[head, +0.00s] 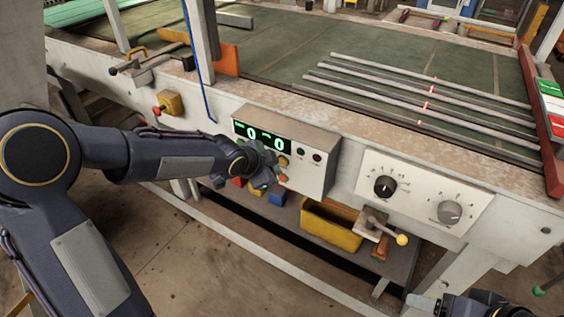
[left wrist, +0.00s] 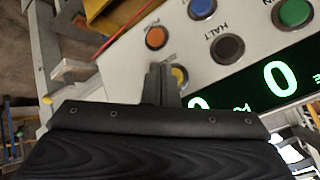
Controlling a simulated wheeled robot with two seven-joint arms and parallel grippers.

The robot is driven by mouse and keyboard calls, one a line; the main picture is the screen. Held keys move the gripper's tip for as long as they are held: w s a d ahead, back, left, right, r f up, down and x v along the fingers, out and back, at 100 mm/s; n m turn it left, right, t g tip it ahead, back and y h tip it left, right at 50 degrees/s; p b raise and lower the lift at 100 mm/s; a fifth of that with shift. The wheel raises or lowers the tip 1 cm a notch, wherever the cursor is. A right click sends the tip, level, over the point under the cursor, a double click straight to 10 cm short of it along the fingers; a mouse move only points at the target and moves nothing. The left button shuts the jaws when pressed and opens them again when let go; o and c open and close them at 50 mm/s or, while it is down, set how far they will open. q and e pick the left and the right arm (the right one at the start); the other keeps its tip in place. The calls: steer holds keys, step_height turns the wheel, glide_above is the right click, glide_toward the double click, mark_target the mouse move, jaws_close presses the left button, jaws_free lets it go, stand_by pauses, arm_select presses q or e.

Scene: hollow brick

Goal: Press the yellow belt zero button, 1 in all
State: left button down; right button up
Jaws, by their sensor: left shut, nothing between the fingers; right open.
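The control box (head: 313,178) on the front of the machine carries a lit green display (head: 262,138) and several round buttons. The yellow button (left wrist: 181,74) shows in the left wrist view, partly covered by my fingers, beside the display; its label is hidden. My left gripper (left wrist: 160,82) is shut and empty, its fingertips at the left edge of the yellow button. I cannot tell whether they touch it. In the head view my left gripper (head: 264,165) is in front of the box. My right gripper (head: 424,303) is open at the bottom right edge, partly cut off.
Near the yellow button are an orange button (left wrist: 155,38), a dark button marked HALT (left wrist: 228,47), a blue button (left wrist: 201,8) and a green button (left wrist: 294,12). A panel with two knobs (head: 418,190) is to the right. A yellow bin (head: 330,226) sits on the shelf below.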

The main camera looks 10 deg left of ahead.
arm_select(q)
steer(key=shift+s+a+p, duration=0.15)
steer(key=shift+s+a, duration=0.15)
steer(key=shift+s, duration=0.5)
steer(key=shift+s+a+p, duration=0.1)
steer(key=shift+s+a, duration=0.15)
steer(key=shift+s, duration=0.5)
steer(key=shift+s+a+p, duration=0.15)
steer(key=shift+s+a, duration=0.15)
steer(key=shift+s, duration=0.5)
